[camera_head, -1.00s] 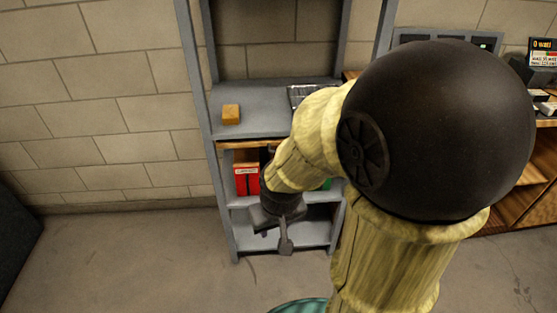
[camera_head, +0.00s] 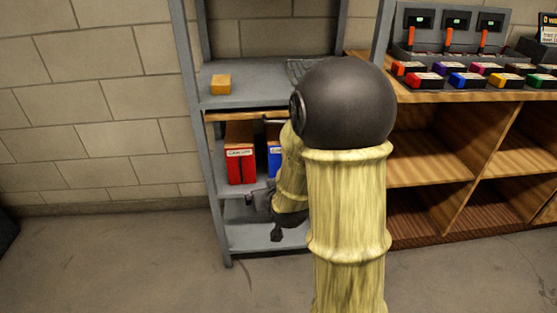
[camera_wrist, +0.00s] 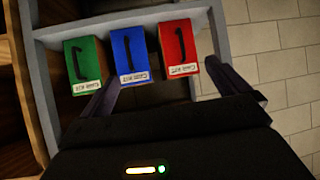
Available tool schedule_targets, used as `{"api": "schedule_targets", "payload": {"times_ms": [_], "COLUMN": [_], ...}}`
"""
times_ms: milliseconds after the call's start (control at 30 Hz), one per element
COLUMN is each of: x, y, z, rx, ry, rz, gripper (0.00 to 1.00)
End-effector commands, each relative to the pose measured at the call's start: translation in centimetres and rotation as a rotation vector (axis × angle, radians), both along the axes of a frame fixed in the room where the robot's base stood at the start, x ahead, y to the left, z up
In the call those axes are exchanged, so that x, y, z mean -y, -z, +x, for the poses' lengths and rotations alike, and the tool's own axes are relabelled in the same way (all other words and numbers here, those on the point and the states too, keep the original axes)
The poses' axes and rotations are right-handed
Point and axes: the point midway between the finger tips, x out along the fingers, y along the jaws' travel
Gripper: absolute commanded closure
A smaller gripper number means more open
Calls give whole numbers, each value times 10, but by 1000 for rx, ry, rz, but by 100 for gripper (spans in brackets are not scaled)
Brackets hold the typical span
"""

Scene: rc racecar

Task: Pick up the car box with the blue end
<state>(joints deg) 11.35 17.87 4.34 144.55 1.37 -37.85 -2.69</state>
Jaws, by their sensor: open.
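The car box with the blue end (camera_wrist: 131,55) stands in a shelf row in the wrist view, between a green-ended box (camera_wrist: 84,62) and a red-ended box (camera_wrist: 178,48). Its end has a black handle and a white label. In the head view a strip of the blue end (camera_head: 273,160) shows right of the red end (camera_head: 240,168); my arm hides the rest. My gripper (camera_wrist: 163,73) is open and empty. Its fingers point at the shelf, one near the blue end's lower left corner, the other beyond the red end. It seems apart from the boxes.
The grey metal shelf (camera_head: 235,101) has upright posts at its sides. An orange-brown block (camera_head: 220,84) sits on the level above the boxes. A wooden cabinet (camera_head: 432,165) with chargers and coloured packs on top stands to the right.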

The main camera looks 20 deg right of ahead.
Motion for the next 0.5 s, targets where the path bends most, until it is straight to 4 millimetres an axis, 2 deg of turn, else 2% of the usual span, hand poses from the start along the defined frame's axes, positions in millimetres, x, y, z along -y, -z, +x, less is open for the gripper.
{"api": "schedule_targets", "payload": {"times_ms": [33, 300, 500], "x": [7, 41, 64], "y": [27, 77, 104], "z": [7, 34, 41], "rx": [45, 316, 501], "ry": [15, 83, 136], "rz": [-5, -52, -92], "gripper": [0, 0, 0]}}
